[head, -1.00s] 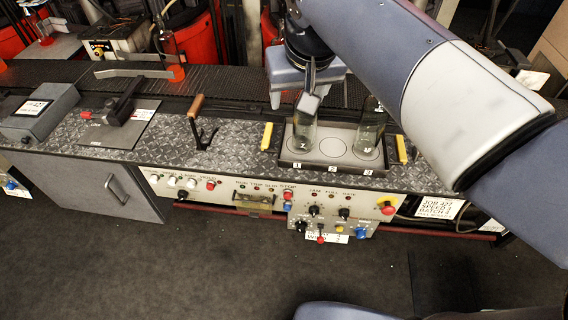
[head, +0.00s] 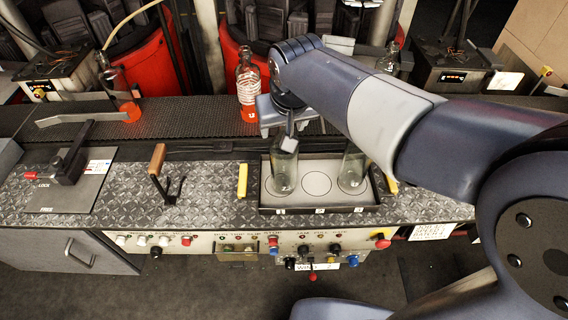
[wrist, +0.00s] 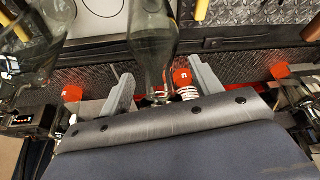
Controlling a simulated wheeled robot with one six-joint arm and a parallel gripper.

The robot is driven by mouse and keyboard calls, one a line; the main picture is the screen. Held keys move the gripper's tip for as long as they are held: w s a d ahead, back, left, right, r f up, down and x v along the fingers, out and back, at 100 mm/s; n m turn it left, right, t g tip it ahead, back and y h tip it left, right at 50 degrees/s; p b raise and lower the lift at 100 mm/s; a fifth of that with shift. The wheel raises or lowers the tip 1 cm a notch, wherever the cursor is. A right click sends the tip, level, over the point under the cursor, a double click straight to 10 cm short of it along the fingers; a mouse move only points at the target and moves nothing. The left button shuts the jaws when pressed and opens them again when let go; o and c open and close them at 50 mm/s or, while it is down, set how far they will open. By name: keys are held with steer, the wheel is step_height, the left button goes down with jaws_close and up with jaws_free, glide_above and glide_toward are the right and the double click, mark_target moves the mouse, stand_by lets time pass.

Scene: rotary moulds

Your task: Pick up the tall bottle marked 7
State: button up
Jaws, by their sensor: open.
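A clear tall bottle (head: 284,172) stands upright at the left place of a shallow tray (head: 318,210). Its mark looked like a 7 in the earlier head view and is too small to read now. My gripper (head: 288,140) is at its top, hiding part of it. In the wrist view the bottle (wrist: 153,30) lies between my two open fingers (wrist: 162,78), its neck towards the palm. I cannot tell whether a finger touches it. A second clear bottle (head: 352,170) stands at the tray's right place. It also shows in the wrist view (wrist: 35,55).
The tray's middle place is empty. Yellow handles (head: 242,181) flank the tray. A lever with a wooden grip (head: 157,160) stands to the left. Behind, on the dark conveyor (head: 190,120), stands a bottle with orange-red contents (head: 248,88). Knobs and buttons line the front panel (head: 205,242).

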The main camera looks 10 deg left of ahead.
steer(key=shift+w+f, duration=0.1)
steer(key=shift+f, duration=0.1)
steer(key=shift+c, duration=0.5)
jaws_close()
